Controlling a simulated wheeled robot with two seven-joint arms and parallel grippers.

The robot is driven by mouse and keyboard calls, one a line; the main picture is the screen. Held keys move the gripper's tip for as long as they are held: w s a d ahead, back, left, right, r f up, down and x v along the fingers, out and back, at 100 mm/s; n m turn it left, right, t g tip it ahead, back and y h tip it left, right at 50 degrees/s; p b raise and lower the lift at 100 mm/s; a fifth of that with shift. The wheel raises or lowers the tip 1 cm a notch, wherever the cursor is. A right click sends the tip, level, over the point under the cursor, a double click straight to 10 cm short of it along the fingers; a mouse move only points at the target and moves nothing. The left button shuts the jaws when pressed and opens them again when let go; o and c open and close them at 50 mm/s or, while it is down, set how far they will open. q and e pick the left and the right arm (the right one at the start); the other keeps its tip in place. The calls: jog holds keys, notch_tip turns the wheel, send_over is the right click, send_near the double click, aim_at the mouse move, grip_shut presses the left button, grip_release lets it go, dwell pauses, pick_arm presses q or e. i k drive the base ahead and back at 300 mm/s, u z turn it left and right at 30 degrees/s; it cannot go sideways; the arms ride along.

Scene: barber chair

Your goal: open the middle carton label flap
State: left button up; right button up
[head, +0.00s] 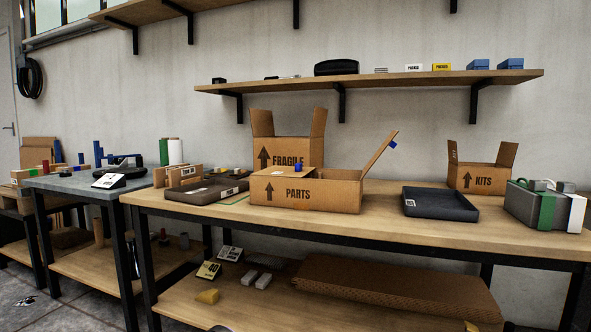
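The cardboard carton marked PARTS (300,194) stands at the front of the wooden workbench, near the middle. Its left top flap (290,172) lies about level over the left part of the opening, with a small blue tab (298,168) at its edge. Its right flap (379,155) stands up, leaning outward to the right, with another blue tab (393,144) near its top. A carton marked FRAGILE (290,150) stands behind it with flaps up. A smaller carton marked KITS (482,179) stands at the right, flaps up. Neither of my grippers is in view.
A dark tray (440,204) lies right of the PARTS carton, and another dark tray (205,190) lies left. A grey case with green and white straps (545,207) sits at the bench's right end. A wall shelf (370,80) runs above. Bare bench top (385,222) shows in front.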

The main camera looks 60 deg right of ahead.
aim_at(297, 171)
jog(key=z, duration=0.6)
jog(key=i, duration=0.7)
jog(key=z, duration=0.85)
